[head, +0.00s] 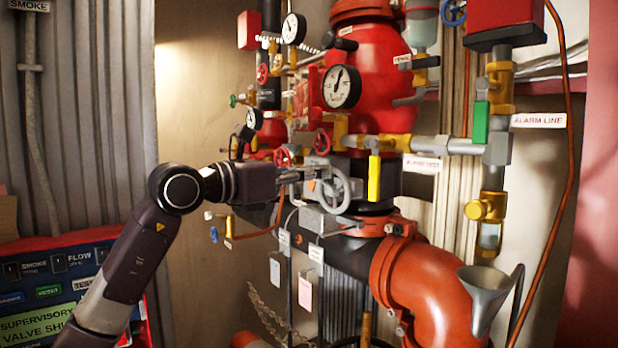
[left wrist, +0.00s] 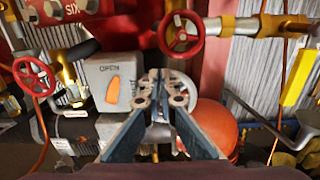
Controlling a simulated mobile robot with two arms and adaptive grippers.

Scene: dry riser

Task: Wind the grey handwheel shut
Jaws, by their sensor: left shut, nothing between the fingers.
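The grey handwheel (head: 347,190) stands at the middle of the head view, on the front of a grey gearbox (head: 308,188) low on the riser. My left gripper (head: 315,173) reaches in from the left with its fingers shut and empty, its tips at the wheel's left side. I cannot tell whether they touch the rim. In the left wrist view the shut fingers (left wrist: 160,78) cover most of the wheel. The gearbox there (left wrist: 111,80) reads OPEN beside an orange mark. My right gripper is not in view.
Small red handwheels (left wrist: 181,36) sit close above the gripper, with another (left wrist: 34,76) at left. A yellow lever (head: 374,178) hangs to the right. An orange elbow pipe (head: 430,270) and a grey funnel (head: 487,290) stand lower right. Gauges and thin pipes crowd above.

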